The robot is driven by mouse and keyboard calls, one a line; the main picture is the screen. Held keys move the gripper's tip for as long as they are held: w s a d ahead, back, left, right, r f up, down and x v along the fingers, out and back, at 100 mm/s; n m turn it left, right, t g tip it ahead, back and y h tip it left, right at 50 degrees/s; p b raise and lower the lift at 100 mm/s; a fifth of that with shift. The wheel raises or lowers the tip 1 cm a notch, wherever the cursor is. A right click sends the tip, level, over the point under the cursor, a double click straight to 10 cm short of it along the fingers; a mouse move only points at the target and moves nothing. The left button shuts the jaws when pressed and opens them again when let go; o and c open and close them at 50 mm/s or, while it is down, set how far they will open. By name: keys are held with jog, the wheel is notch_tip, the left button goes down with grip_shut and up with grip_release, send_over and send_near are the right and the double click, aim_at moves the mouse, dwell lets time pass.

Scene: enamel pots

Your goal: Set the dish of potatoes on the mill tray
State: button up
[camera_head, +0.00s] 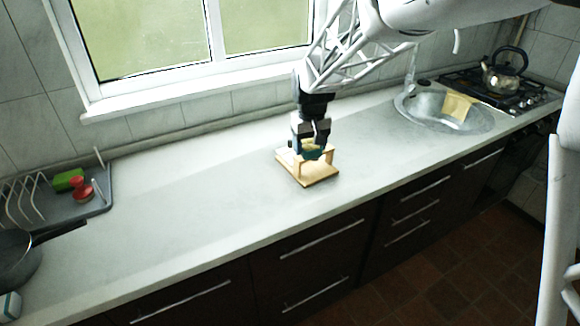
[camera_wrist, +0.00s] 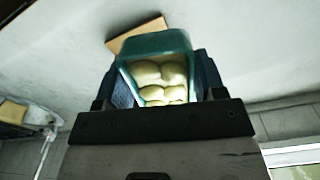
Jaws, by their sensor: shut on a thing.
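A teal dish (camera_wrist: 127,50) with several pale potatoes (camera_wrist: 160,80) sits between the fingers of my gripper (camera_wrist: 163,90). In the head view my gripper (camera_head: 312,142) points down and is shut on the dish, of which only a little dark teal (camera_head: 325,150) shows. Right below is the mill tray (camera_head: 310,175), a small light-wood tray with raised end pieces, on the counter. The dish is over or within the tray; I cannot tell whether it touches the tray floor. A tan wooden piece (camera_wrist: 135,34) shows beyond the dish in the wrist view.
The pale counter (camera_head: 200,200) is clear around the tray. At left stand a grey drying rack (camera_head: 88,205) with a green sponge (camera_head: 68,180) and a red item (camera_head: 82,192), and a dark pan (camera_head: 18,258). At right are the sink (camera_head: 420,108), and a kettle (camera_head: 503,75) on the hob.

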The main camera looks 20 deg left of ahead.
jog(key=w+d+r+m, duration=0.1)
jog(key=w+d+m, duration=0.1)
jog(key=w+d, duration=0.7)
jog(key=w+d+r+m, duration=0.1)
jog(key=w+d+m, duration=0.3)
jog(key=d, duration=1)
jog(key=w+d+r+m, duration=0.1)
jog(key=w+d, duration=0.7)
jog(key=d, duration=0.3)
jog(key=a+f+n, duration=0.3)
jog(key=a+n, duration=0.6)
jog(key=a, duration=0.4)
jog(key=s+a+f+n, duration=0.1)
jog(key=a+f+n, duration=0.3)
jog(key=a+n, duration=0.5)
jog(key=s+a+f+n, duration=0.1)
jog(key=a+f+n, duration=0.3)
jog(key=a+n, duration=0.5)
jog(key=shift+s+a, duration=0.15)
jog(key=shift+a, duration=3.8)
jog(key=shift+s+a+f+n, duration=0.2)
jog(key=shift+a+f+n, duration=0.15)
jog(key=shift+a, duration=0.2)
jog(key=shift+f, duration=0.1)
jog(key=shift+f, duration=2.05)
jog(key=shift+f, duration=0.5)
